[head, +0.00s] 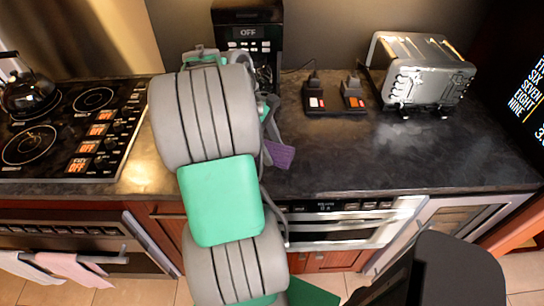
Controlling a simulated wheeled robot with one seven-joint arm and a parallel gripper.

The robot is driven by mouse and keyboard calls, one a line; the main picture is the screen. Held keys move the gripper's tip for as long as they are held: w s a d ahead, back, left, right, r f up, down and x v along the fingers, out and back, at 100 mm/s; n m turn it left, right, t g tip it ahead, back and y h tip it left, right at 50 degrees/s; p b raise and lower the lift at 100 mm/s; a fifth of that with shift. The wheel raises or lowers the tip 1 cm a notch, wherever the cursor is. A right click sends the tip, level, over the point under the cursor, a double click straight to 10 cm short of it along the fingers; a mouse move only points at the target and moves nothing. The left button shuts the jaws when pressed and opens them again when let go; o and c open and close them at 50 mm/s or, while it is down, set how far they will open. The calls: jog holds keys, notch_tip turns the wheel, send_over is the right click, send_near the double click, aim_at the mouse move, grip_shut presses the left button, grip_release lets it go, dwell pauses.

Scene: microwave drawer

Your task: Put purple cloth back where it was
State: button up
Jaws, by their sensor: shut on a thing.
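The purple cloth (280,154) is a small piece that shows just right of my arm, over the dark counter (330,165). My gripper (276,130) is mostly hidden behind my own grey and green arm. A grey finger part shows just above the cloth, and my gripper is shut on it. I cannot tell whether the cloth touches the counter. The microwave drawer (340,232) sits below the counter's front edge and looks closed. My arm covers its left part.
A coffee maker (247,33) stands behind my arm. A small black stand (334,97) and a silver toaster (425,70) are on the counter to the right. A stovetop (65,125) with a black kettle (30,92) is at left. The front right counter is clear.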

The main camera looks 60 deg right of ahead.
aim_at(272, 155)
jog(key=shift+d+f, duration=0.3)
jog(key=shift+f, duration=0.1)
jog(key=shift+w+d+f+b, duration=0.15)
jog(key=shift+f+b, duration=0.1)
jog(key=shift+f, duration=0.65)
jog(key=shift+d+f+b, duration=0.1)
jog(key=shift+f+b, duration=0.1)
jog(key=shift+f, duration=0.7)
jog(key=shift+f, duration=0.15)
jog(key=o, duration=1.6)
